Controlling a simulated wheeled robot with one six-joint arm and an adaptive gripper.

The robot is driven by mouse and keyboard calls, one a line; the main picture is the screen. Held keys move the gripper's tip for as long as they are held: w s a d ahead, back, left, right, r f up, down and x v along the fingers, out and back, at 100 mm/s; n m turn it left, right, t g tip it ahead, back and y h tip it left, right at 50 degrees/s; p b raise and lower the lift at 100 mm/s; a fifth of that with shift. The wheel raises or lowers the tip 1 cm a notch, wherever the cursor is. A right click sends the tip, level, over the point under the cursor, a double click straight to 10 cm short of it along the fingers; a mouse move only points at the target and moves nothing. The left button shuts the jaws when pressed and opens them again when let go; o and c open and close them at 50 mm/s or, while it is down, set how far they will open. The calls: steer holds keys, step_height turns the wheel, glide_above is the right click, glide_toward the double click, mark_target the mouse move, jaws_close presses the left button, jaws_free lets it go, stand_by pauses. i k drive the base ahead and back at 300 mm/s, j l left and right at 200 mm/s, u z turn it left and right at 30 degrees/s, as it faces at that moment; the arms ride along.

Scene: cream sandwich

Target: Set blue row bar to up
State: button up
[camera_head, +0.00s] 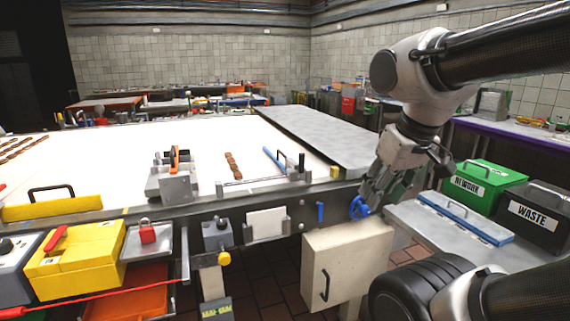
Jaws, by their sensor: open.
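A slim blue bar (273,160) lies low on the white table surface, beside a metal bracket and a short row of brown biscuits. A second, longer blue bar with a handle (465,217) lies flat on the grey bench at right. I cannot tell for certain which one is the row bar. My gripper (372,199) hangs at the table's right front corner, open and pointing down, apart from both bars. It is close to a blue handwheel (359,208); whether they touch is unclear. The fingers are partly hidden by the wrist.
Brown biscuits (233,165) lie on the white table (110,180). A metal fixture (172,180) stands left of them. A cream cabinet (347,265) sits below my gripper. A green REWORK bin (485,187) and black WASTE bin (535,215) stand at right. A yellow box (75,262) is at lower left.

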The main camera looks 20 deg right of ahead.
mark_target(290, 163)
steer(key=i+l, duration=0.85)
steer(key=i, duration=0.2)
